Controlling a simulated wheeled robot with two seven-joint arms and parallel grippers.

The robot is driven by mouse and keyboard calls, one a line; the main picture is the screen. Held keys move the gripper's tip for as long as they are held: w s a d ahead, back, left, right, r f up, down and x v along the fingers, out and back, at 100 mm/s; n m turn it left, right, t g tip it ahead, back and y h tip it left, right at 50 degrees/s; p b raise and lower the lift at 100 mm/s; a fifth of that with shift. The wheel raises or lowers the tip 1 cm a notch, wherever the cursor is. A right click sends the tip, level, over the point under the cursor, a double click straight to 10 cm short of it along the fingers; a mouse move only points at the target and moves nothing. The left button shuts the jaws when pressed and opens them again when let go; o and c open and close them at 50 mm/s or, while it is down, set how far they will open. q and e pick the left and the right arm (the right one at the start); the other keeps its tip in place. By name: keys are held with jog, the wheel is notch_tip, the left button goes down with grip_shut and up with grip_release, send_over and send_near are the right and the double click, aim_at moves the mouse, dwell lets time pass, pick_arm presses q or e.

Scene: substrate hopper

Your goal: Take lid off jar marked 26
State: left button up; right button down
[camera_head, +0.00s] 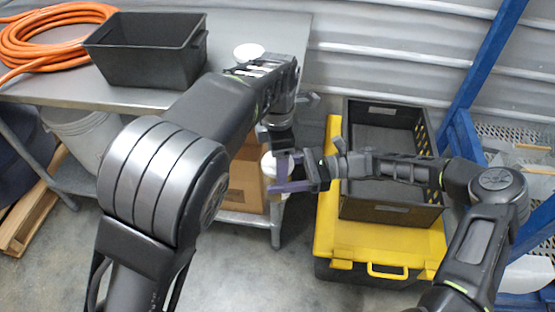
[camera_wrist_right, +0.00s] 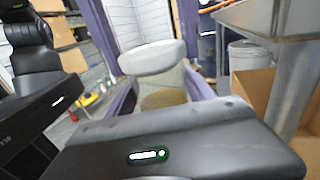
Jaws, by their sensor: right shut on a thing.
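A clear jar with brownish contents (camera_wrist_right: 165,97) and a white lid (camera_wrist_right: 152,57) is between the purple fingers of my right gripper (camera_wrist_right: 160,85). The lid is on the jar, and no number on it is readable. In the head view my right gripper (camera_head: 284,178) is shut on this jar, in front of the table's right end; the white lid (camera_head: 267,163) shows at its left. My left gripper (camera_head: 283,130) is just above and beside the jar; its fingers are too hidden to tell open from shut.
A round white top (camera_head: 248,53) shows on the metal table (camera_head: 150,97), right of a black bin (camera_head: 145,55) and an orange hose (camera_head: 50,35). A black crate (camera_head: 388,212) stands on a yellow-lidded box (camera_head: 335,240) at right. A cardboard box (camera_head: 245,185) is under the table.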

pick_arm(q)
jog(key=shift+r, duration=0.8)
jog(key=shift+r, duration=2.05)
pick_arm(e)
jog(key=shift+r, duration=0.1)
